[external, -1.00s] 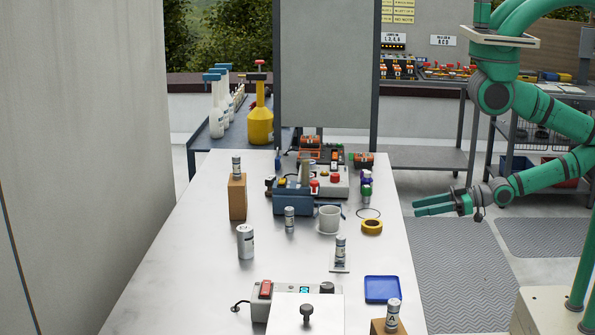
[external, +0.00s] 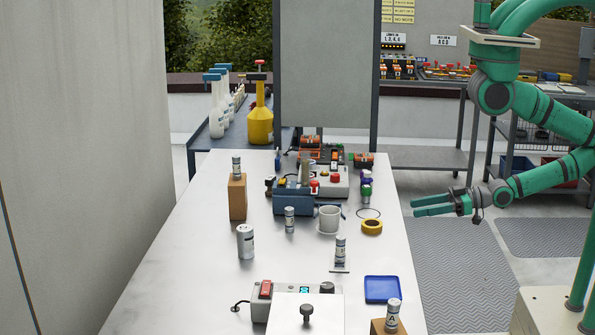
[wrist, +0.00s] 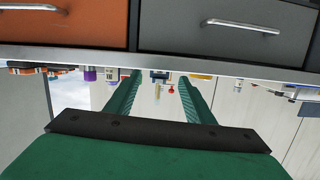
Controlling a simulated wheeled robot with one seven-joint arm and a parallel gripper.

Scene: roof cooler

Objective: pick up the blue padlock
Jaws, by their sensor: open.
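My gripper (external: 415,206) is open and empty just off the table's right edge, with its fingers pointing left. In the wrist view its two green fingers (wrist: 160,88) are spread apart with nothing between them. I cannot surely pick out the blue padlock in either view. A small dark blue item (external: 278,159) stands at the far end of the table, too small to identify. The small coloured items beyond the fingers in the wrist view are also too small to tell.
The metal table (external: 180,275) holds a blue-grey box (external: 292,200), a white mug (external: 329,218), yellow tape (external: 372,227), a blue tray (external: 382,289) and several cans. In the wrist view, orange (wrist: 70,25) and grey (wrist: 215,27) drawers line the top. Free room lies along the table's left side.

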